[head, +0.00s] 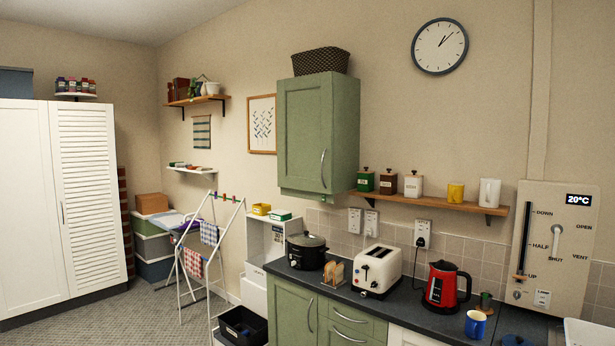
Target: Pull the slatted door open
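The slatted door (87,194) is a tall white louvred door on the right half of a white wardrobe at the far left. It looks closed, flush with the plain white door (28,207) to its left. A small thin handle (62,212) shows near the slatted door's left edge. Neither of my grippers is in the head view, and nothing touches the door.
A folding airer (211,262) with cloths stands right of the wardrobe, before stacked storage boxes (153,246). Bare floor (136,318) lies in front of the wardrobe. A dark worktop (398,303) with a toaster and red kettle runs along the right.

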